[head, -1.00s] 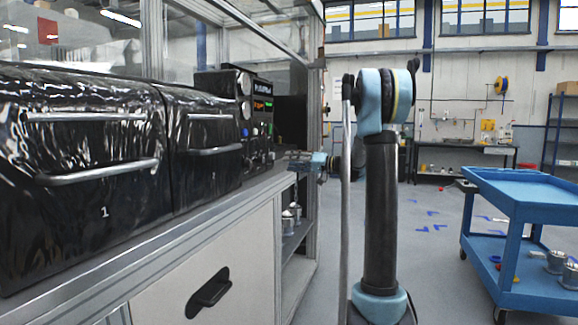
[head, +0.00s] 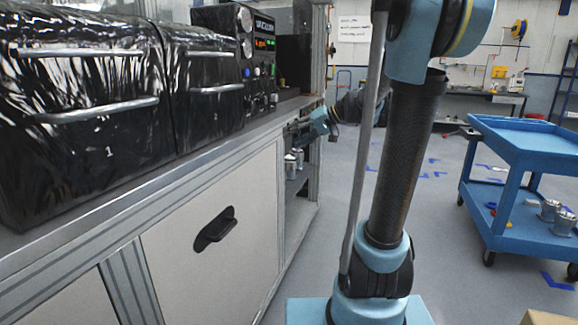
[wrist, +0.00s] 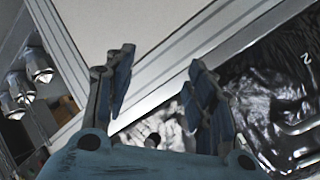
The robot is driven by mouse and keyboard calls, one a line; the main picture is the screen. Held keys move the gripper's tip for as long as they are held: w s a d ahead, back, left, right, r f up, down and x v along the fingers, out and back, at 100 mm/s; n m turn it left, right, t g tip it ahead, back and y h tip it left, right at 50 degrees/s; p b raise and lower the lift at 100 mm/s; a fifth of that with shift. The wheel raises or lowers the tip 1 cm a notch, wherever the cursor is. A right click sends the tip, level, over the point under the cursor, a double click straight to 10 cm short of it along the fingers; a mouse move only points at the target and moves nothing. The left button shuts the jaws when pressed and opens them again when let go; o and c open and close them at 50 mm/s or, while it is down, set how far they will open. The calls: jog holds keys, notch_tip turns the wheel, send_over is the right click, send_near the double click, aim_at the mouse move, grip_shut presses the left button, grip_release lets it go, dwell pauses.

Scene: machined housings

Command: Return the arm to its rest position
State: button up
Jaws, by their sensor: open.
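My arm (head: 400,160) stands in the middle of the head view, its upper links leaning to the right. My gripper (head: 298,132) is partly visible behind it, beside the end of the bench and above the small open shelf. In the wrist view my gripper (wrist: 160,80) is open, with its two blue fingers spread apart. I see nothing held between them. Part of the forearm is hidden behind the upright arm link.
Metal housings (head: 290,165) stand on the shelf close below my gripper; they also show in the wrist view (wrist: 38,66). Black-wrapped units (head: 80,115) and a control panel (head: 259,60) line the bench. A blue cart (head: 530,140) stands at right, with open floor between.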

jog(key=s+d+f+m+h, duration=0.1)
jog(key=s+d+f+h, duration=0.4)
jog(key=s+d+f, duration=0.3)
jog(key=s+d+f+m+g+h, duration=0.1)
jog(key=s+d+f+h, duration=0.5)
jog(key=s+f, duration=0.8)
jog(key=s+d+m, duration=0.1)
jog(key=s+d, duration=0.1)
jog(key=s, duration=0.5)
jog(key=shift+s+d+f+g, duration=0.25)
jog(key=shift+d+g, duration=0.05)
jog(key=shift+d, duration=0.1)
jog(key=shift+w+f, duration=0.2)
jog(key=shift+w, duration=0.2)
jog(key=shift+c, duration=0.2)
